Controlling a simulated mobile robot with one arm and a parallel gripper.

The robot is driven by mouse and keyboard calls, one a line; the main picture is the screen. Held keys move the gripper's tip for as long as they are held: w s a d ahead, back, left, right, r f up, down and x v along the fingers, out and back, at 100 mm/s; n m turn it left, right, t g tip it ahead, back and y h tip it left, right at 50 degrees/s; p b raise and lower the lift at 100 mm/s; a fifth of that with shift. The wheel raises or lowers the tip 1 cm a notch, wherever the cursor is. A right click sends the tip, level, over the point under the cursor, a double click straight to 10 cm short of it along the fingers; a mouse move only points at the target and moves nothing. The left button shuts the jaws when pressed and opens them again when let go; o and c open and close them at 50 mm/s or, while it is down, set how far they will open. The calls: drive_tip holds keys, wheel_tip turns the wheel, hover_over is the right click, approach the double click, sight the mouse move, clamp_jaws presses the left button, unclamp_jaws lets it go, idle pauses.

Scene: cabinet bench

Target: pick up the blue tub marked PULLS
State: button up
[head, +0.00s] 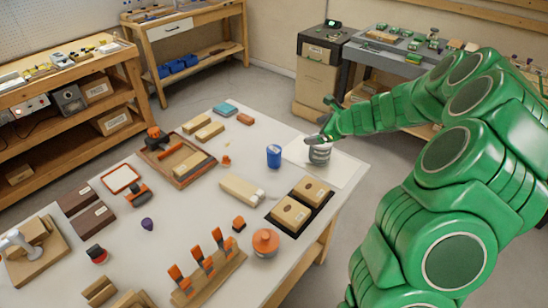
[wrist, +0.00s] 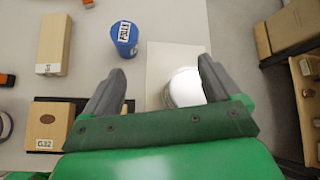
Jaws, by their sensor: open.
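The blue tub (head: 274,157) stands on the white table, just left of a pale sheet. In the wrist view the tub (wrist: 125,40) lies beyond my fingertips, left of centre, and its white label reads PULLS. My gripper (head: 322,124) is open and empty, above and to the right of the tub in the head view. In the wrist view the gripper (wrist: 160,78) has its two grey fingers spread wide. A silver-grey can (head: 320,153) sits below it on the sheet. Its pale round top (wrist: 184,88) shows near the right finger.
The pale sheet (head: 345,166) lies under the can. Two tan boxes (head: 291,213) on a dark mat and a cream box (head: 241,189) stand nearer the front. An orange-topped round jar (head: 265,243) is near the table edge. Some table around the tub is clear.

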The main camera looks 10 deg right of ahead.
drive_tip(key=a+r+m+t+y, duration=0.1)
drive_tip(key=a+r+m+y, duration=0.1)
drive_tip(key=a+r+y, duration=0.35)
drive_tip(key=h, duration=0.2)
approach(280, 155)
drive_tip(key=x, duration=0.5)
drive_tip(key=shift+w+d+f, duration=0.1)
drive_tip(key=shift+w+f, duration=0.1)
drive_tip(key=shift+f, duration=0.1)
drive_tip(key=shift+x, duration=3.85)
drive_tip(key=shift+r, duration=0.1)
drive_tip(key=c, duration=1.2)
drive_tip(key=shift+r, duration=0.15)
